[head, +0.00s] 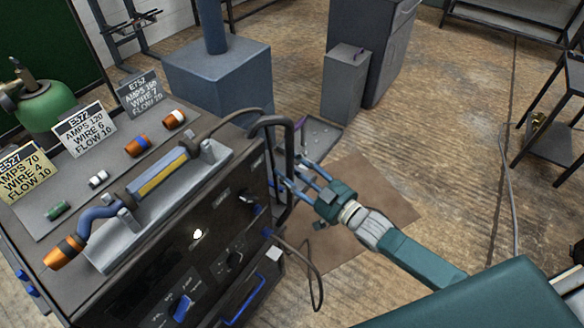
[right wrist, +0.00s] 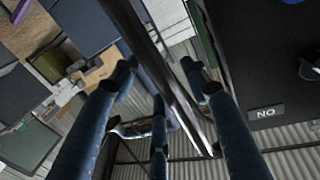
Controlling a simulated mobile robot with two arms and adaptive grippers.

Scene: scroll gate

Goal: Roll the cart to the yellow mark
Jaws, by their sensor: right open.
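The cart (head: 165,265) is a dark welding machine at the left of the head view, with dials and switches on its front. A black tubular handle (head: 290,140) stands at its right end. My right gripper (head: 294,178) is open at this handle. In the right wrist view, the handle bar (right wrist: 152,60) runs between the spread fingers of the gripper (right wrist: 168,85); I cannot tell whether they touch it. My left gripper is not in view. I see no yellow mark on the visible floor.
The cart top carries a torch (head: 160,178), several small coloured parts and cards. A brown floor patch (head: 375,195) lies beside the cart. A blue-grey block (head: 220,85) and a grey cabinet (head: 345,85) stand behind. A dark shelf rack (head: 550,140) is at right. Floor between is open, with a cable (head: 508,170).

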